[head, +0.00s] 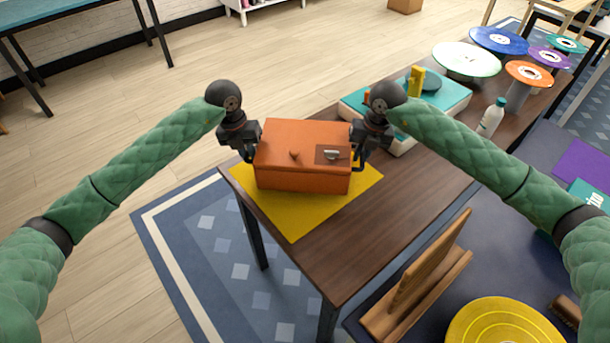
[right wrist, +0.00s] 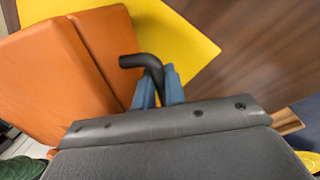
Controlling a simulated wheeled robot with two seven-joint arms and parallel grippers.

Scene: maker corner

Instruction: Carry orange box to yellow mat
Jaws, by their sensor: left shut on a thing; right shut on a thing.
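The orange box (head: 290,180) is upright over the yellow mat (head: 300,225) at the end of the dark wooden table. The mat shows around its front and right sides; I cannot tell whether the box touches it. My left gripper (head: 252,150) is shut on the box's left side. My right gripper (head: 356,152) is shut at its right side. In the right wrist view, the blue fingertips (right wrist: 158,88) close on a black handle (right wrist: 140,62) beside the orange box (right wrist: 65,80), with the yellow mat (right wrist: 180,45) below.
Behind the box on the table (head: 385,215) are a teal and white case (head: 450,100), a white bottle (head: 492,117) and several spools, one orange (head: 529,75). A wooden stand (head: 430,275) and a yellow disc (head: 505,325) lie on a nearer dark surface. Table space right of the mat is clear.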

